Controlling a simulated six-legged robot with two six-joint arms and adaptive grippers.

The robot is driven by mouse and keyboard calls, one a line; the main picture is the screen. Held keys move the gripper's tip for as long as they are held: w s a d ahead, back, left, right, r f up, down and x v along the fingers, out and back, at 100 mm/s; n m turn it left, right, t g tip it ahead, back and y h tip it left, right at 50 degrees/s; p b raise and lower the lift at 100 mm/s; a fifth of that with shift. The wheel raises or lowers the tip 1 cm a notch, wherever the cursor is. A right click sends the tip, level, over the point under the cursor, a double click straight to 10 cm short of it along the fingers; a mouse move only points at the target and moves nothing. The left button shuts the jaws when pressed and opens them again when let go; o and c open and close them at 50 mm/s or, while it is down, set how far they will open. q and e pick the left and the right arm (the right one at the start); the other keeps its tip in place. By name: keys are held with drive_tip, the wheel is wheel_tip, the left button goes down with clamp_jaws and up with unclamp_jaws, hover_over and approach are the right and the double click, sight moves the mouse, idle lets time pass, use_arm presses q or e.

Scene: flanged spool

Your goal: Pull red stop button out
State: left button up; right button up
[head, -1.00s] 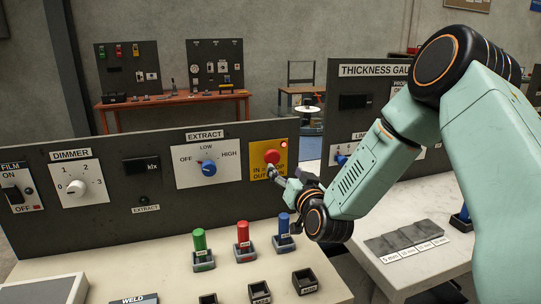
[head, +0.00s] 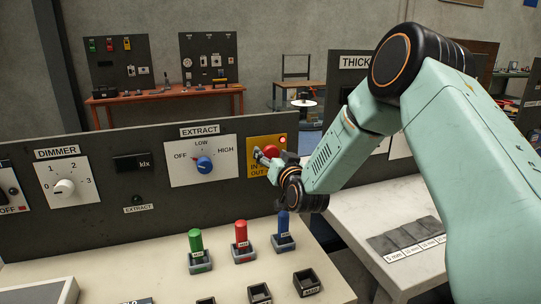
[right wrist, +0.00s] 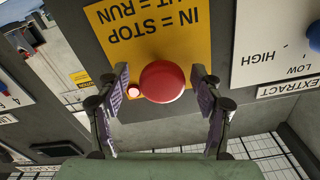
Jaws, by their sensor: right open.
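The red stop button (head: 270,151) is a round mushroom knob on a yellow plate (head: 257,142) on the dark panel. In the right wrist view the red button (right wrist: 162,82) sits between the two fingers of my right gripper (right wrist: 161,88). The fingers are open, one on each side, with a visible gap to the knob. The yellow plate (right wrist: 182,40) reads IN = STOP, upside down. A small lit red lamp (head: 282,140) is at the plate's upper right. In the head view my right gripper (head: 265,161) is at the button and hides part of it. My left gripper is not in view.
The EXTRACT dial (head: 204,164) is left of the yellow plate and the DIMMER dial (head: 64,187) farther left. Below, green (head: 196,241), red (head: 241,233) and blue (head: 284,223) pegs stand in holders on the bench. A second panel stands behind my arm.

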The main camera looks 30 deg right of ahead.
drive_tip(key=shift+w+d, duration=0.1)
drive_tip(key=shift+w, duration=0.15)
drive_tip(key=shift+s+a+r, duration=0.2)
drive_tip(key=shift+a+r, duration=0.05)
drive_tip(key=shift+r, duration=0.15)
drive_tip(key=shift+w+d+f, duration=0.2)
drive_tip(key=shift+w+f, duration=0.1)
drive_tip(key=c, duration=0.3)
drive_tip(key=shift+s+a+r, duration=0.1)
drive_tip(key=shift+s+r, duration=0.05)
drive_tip(key=shift+r, duration=0.05)
drive_tip(key=c, duration=0.4)
clamp_jaws()
